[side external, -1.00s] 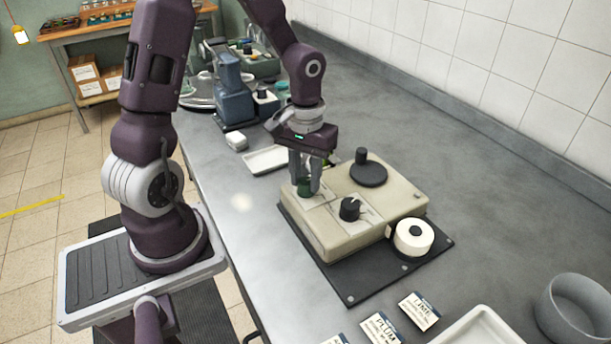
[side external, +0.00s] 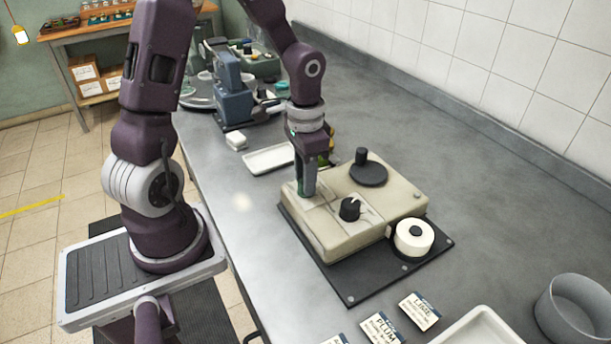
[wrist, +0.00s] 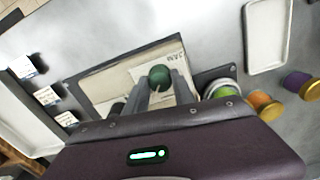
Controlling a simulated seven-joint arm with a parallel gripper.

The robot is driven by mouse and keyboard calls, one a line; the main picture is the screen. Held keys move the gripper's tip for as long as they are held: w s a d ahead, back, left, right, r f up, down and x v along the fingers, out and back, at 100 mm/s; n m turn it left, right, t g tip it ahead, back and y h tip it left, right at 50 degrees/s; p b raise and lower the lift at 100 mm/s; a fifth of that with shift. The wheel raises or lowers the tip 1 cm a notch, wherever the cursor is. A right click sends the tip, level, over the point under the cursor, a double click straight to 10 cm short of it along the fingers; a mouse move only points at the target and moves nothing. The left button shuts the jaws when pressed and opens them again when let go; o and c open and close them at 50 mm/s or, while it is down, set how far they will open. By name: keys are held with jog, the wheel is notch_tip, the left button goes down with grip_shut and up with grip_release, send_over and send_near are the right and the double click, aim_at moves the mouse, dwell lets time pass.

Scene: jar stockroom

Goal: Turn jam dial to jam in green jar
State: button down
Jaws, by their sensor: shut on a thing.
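A beige machine (side external: 330,235) stands on a dark base plate on the counter. My gripper (side external: 306,192) points down over its left end, shut on a green dial knob, which shows between the fingertips in the wrist view (wrist: 159,76). In the side view the fingers are seen edge-on and mostly hide the knob. A black knob (side external: 350,209) sits in front on the same machine. In the wrist view a green jar (wrist: 221,89) stands beside the machine, partly cut off by my gripper body. The dial's markings are too small to read.
A black disc with a post (side external: 368,172) and a white roll (side external: 413,238) are on the machine's far and right sides. Orange (wrist: 264,104) and purple (wrist: 298,83) jars stand near the green one. Label cards (side external: 381,328) lie in front. A white tray (side external: 268,159) lies behind.

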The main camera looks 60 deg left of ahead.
jog(key=shift+m, duration=0.7)
jog(key=c, duration=1.1)
grip_release()
jog(key=shift+o, duration=0.2)
notch_tip(320, 180, up, 6)
jog(key=shift+r, duration=0.6)
